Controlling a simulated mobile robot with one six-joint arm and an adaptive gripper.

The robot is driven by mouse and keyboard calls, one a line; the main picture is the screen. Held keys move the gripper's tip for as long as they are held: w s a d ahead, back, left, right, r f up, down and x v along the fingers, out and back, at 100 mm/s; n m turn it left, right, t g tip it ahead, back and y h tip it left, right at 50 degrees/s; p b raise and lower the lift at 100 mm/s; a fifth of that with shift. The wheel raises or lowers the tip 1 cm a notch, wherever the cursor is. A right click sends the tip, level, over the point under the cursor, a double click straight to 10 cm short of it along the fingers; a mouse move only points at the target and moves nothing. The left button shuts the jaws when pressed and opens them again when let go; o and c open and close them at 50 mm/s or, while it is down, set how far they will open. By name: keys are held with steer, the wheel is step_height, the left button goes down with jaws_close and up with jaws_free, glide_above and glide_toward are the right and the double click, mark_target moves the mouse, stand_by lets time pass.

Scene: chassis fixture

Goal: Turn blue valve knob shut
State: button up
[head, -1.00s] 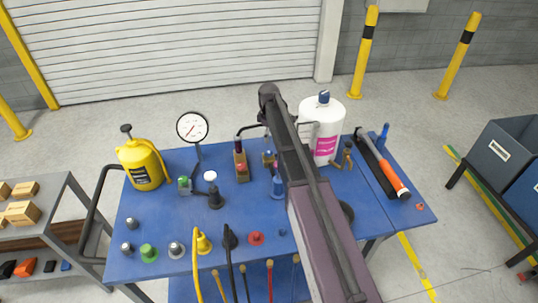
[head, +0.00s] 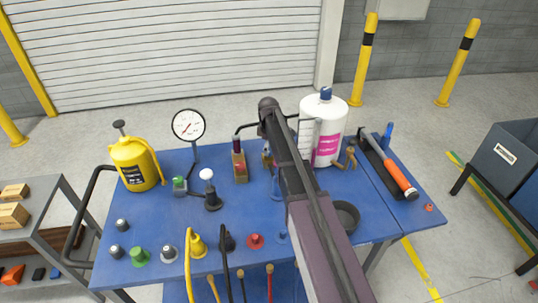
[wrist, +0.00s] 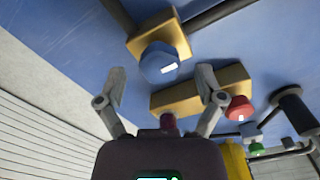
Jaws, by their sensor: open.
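The blue valve knob (wrist: 159,62) is a round cap with a white mark, mounted on a brass block (wrist: 170,32) in the wrist view. My gripper (wrist: 161,84) is open, its two fingers spread on either side of the view below the knob. The knob appears between the fingertips and slightly beyond them, with no contact visible. In the head view my arm hides most of this valve and my gripper.
A longer brass block (wrist: 185,92) and a red knob (wrist: 240,108) sit close to the right finger. In the head view, a pressure gauge (head: 188,126), yellow can (head: 135,163) and white bottle (head: 322,130) stand on the blue table (head: 130,205).

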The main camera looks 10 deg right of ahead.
steer(key=shift+f+b, duration=0.4)
steer(key=shift+f, duration=0.2)
steer(key=c, duration=1.1)
